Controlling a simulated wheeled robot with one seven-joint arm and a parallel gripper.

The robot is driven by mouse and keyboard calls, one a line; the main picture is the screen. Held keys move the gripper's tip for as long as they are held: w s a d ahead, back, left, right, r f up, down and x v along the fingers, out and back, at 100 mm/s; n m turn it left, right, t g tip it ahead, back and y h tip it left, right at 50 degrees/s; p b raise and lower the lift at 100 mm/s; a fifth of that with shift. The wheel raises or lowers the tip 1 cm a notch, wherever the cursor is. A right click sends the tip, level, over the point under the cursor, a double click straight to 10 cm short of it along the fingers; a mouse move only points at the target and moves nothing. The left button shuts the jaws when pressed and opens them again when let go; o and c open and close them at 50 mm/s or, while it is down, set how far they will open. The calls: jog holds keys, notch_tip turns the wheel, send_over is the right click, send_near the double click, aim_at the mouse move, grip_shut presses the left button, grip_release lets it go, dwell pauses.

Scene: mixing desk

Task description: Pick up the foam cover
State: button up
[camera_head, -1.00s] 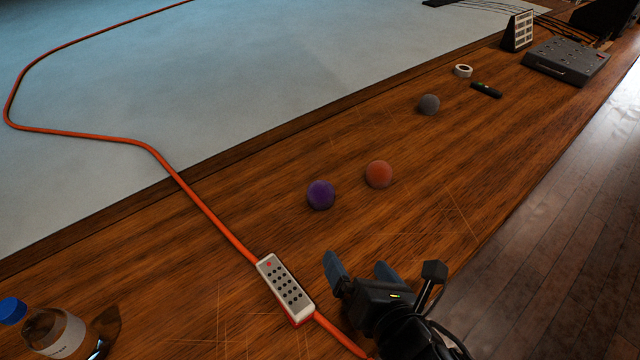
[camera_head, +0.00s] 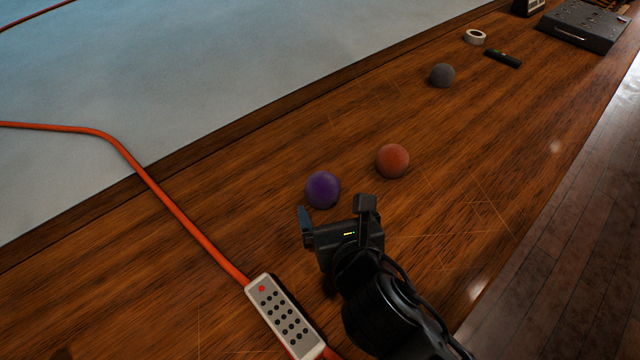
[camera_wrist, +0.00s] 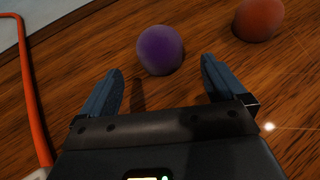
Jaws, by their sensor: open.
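Three round foam covers sit apart on the wooden desk: a purple one (camera_head: 323,190), an orange one (camera_head: 392,161) and a grey one (camera_head: 442,75) farther back. My gripper (camera_head: 333,214) is open and empty, just on the near side of the purple cover. In the wrist view, the purple cover (camera_wrist: 160,50) shows ahead, between the lines of the two blue fingers and slightly beyond their tips. The orange cover (camera_wrist: 259,18) is beyond the right finger.
A remote-like box with buttons (camera_head: 285,316) lies on an orange cable (camera_head: 185,220) at the left. A white tape roll (camera_head: 475,37), a small black device (camera_head: 503,58) and a grey mixer (camera_head: 582,27) stand at the back right. The desk's right edge drops to the floor.

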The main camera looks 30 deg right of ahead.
aim_at(327, 197)
jog(key=x, duration=0.7)
jog(key=shift+w, duration=0.3)
jog(key=c, duration=1)
